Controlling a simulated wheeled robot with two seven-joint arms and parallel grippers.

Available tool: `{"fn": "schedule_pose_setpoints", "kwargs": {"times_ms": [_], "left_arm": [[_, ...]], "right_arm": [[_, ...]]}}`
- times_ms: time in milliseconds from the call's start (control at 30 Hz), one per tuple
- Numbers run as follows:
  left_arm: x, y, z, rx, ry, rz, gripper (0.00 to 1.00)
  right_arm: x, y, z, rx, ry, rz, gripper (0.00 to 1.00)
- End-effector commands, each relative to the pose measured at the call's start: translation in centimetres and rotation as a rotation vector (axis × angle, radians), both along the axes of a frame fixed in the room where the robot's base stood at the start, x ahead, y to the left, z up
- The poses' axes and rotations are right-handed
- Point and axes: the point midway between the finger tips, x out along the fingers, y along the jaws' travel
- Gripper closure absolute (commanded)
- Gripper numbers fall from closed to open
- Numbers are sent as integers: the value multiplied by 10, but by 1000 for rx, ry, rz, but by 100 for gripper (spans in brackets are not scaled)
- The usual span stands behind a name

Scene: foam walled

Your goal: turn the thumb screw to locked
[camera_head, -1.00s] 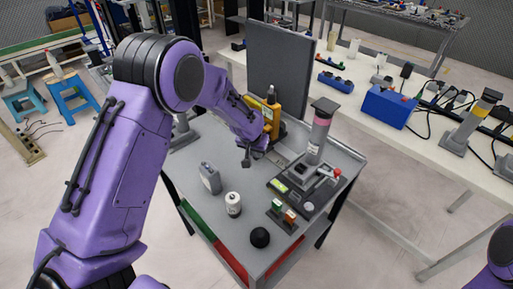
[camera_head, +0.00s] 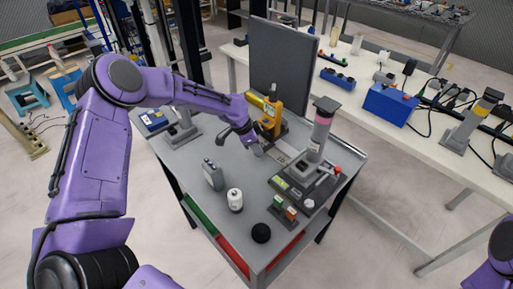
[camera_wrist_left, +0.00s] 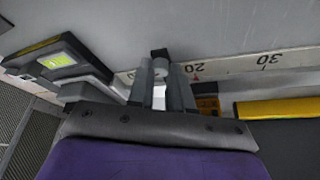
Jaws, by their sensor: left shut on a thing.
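The thumb screw (camera_wrist_left: 160,66) shows in the left wrist view as a small grey round knob between my fingertips, beside a pale scale (camera_wrist_left: 230,65) with the marks 20 and 30. My left gripper (camera_wrist_left: 160,84) is shut on it. In the head view my left gripper (camera_head: 258,150) reaches down at the scale, between the yellow device and the grey column stand; the thumb screw is too small and covered to make out there. Whether it stands at locked cannot be read. My right gripper is out of view; only a purple part of my right arm shows at the lower right.
The yellow device (camera_head: 269,113) stands behind the gripper, before a dark upright panel (camera_head: 281,65). The column stand (camera_head: 319,135) is close on the right. A grey box (camera_head: 213,175), a white cylinder (camera_head: 235,200) and a black ball (camera_head: 261,232) stand nearer the cart's front.

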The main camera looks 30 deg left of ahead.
Motion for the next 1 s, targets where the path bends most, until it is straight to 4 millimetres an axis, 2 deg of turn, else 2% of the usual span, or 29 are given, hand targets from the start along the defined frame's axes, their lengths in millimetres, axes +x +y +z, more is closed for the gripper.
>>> {"fn": "schedule_pose_setpoints", "kwargs": {"times_ms": [600,1000], "left_arm": [[5,2,-2,0,-2,-565,100],[6,1,0,0,-1,-786,100]], "right_arm": [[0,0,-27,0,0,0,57],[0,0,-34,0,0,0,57]]}}
